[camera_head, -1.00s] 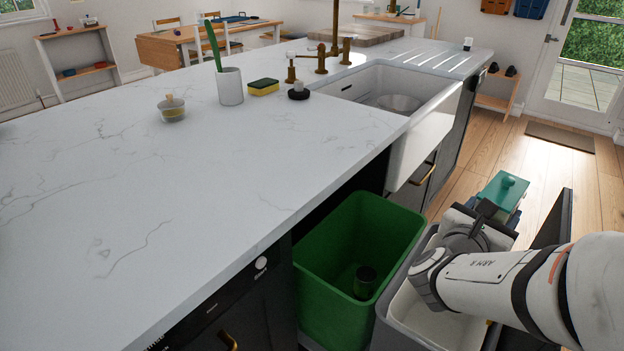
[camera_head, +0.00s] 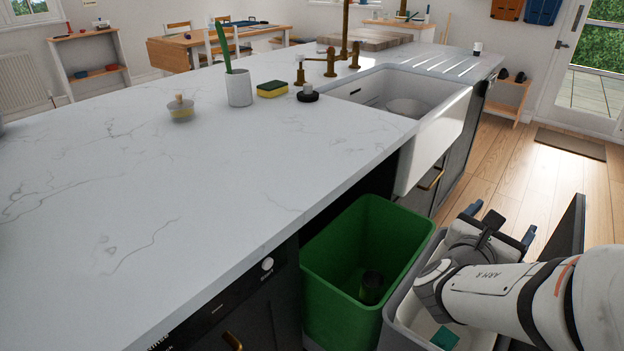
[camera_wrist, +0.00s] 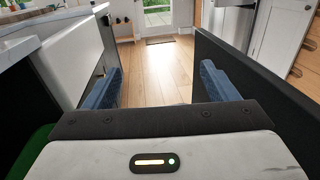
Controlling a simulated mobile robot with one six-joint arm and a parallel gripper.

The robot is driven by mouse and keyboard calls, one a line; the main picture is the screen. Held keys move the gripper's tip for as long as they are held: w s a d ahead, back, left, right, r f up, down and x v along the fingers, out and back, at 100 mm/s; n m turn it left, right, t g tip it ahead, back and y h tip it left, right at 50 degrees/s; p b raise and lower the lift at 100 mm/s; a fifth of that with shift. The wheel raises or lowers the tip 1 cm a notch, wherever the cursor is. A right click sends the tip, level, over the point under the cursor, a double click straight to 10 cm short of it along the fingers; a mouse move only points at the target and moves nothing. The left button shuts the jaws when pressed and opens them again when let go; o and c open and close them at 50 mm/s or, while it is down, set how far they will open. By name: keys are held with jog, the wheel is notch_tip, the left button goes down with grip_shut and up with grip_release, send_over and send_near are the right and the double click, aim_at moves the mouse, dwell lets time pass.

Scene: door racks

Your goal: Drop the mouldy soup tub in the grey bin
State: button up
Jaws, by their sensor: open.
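The teal soup tub (camera_head: 445,338) shows as a small patch low inside the grey bin (camera_head: 393,328), partly hidden by my arm. No mould can be made out on it. My gripper (camera_head: 502,222) is above the grey bin and apart from the tub. In the wrist view my two blue fingers stand wide apart with nothing between them (camera_wrist: 162,86). The tub does not show in the wrist view.
A green bin (camera_head: 350,285) with a dark can (camera_head: 371,287) in it stands left of the grey bin. The marble counter (camera_head: 150,200) and white sink (camera_head: 440,140) lie beyond. A dark upright panel (camera_head: 567,245) stands close on the right.

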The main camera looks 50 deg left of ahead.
jog(key=s, duration=0.7)
jog(key=shift+s+d+p, duration=0.35)
jog(key=shift+p, duration=0.05)
jog(key=shift+r, duration=0.1)
